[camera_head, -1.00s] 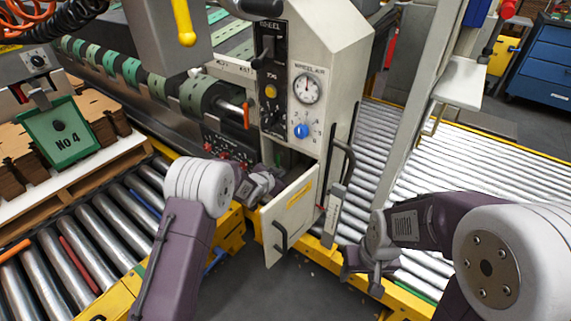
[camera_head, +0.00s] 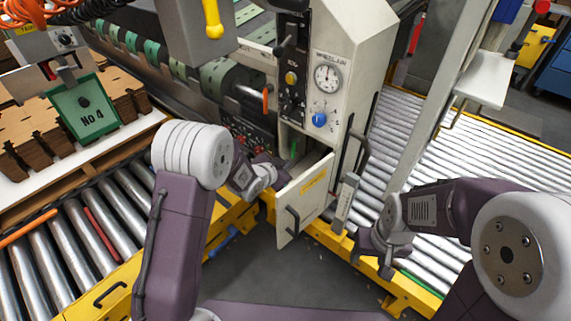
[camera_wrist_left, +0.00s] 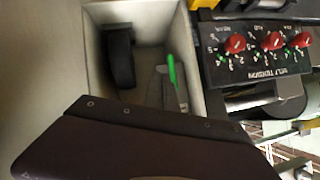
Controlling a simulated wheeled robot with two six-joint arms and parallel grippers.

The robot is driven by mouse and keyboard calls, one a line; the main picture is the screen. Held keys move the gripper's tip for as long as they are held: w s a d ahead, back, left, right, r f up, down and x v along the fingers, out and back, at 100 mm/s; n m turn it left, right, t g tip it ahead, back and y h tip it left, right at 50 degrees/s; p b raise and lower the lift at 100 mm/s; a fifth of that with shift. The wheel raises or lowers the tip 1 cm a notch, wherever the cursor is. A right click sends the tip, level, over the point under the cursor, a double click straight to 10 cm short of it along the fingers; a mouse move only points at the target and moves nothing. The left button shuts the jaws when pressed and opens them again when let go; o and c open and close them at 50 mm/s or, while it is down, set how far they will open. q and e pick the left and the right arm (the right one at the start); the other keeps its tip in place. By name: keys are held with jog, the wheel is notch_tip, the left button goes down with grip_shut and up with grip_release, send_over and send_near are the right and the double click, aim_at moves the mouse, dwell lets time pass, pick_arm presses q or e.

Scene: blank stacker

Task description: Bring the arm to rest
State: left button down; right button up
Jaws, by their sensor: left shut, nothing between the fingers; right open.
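My left arm reaches in from the left in the head view. Its gripper (camera_head: 268,176) is shut and empty, just left of the open compartment in the pale machine cabinet (camera_head: 358,40). The compartment door (camera_head: 304,196) stands open with a black handle. In the left wrist view a dark part of my own arm fills the bottom and the fingertips cannot be made out. Beyond it is the open compartment (camera_wrist_left: 100,70), holding a black object (camera_wrist_left: 120,57) and a green-handled tool (camera_wrist_left: 172,70). My right gripper (camera_head: 380,258) is open and empty over the yellow rail's edge.
Red knobs (camera_wrist_left: 271,41) sit on a black panel beside the compartment. A roller conveyor (camera_head: 480,150) runs at right, another (camera_head: 60,255) at left. A green "No 4" sign (camera_head: 84,109) stands by stacked brown blanks (camera_head: 35,130). Grey floor (camera_head: 290,275) is open in front.

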pick_arm(q)
jog(key=a+r+n+t+y, duration=0.1)
jog(key=a+r, duration=0.1)
jog(key=r, duration=0.3)
jog(key=a+r+t, duration=0.1)
jog(key=a+r, duration=0.2)
jog(key=r, duration=0.1)
jog(key=s+a+n+g+y, duration=0.1)
jog(key=s+a+n+y, duration=0.1)
jog(key=s+a, duration=0.2)
jog(key=s+a+f+n+g, duration=0.1)
jog(key=s+f+n+g, duration=0.2)
jog(key=s, duration=0.6)
jog(key=s+a+f+n+g+y+p, duration=0.1)
jog(key=s+a+f+n+g, duration=0.2)
jog(key=s, duration=0.5)
jog(key=s+f+n+g, duration=0.1)
jog(key=s+f+g, duration=0.3)
jog(key=s, duration=0.5)
notch_tip(320, 180, up, 27)
jog(key=w+p, duration=0.1)
jog(key=p, duration=2.5)
jog(key=shift+r, duration=0.2)
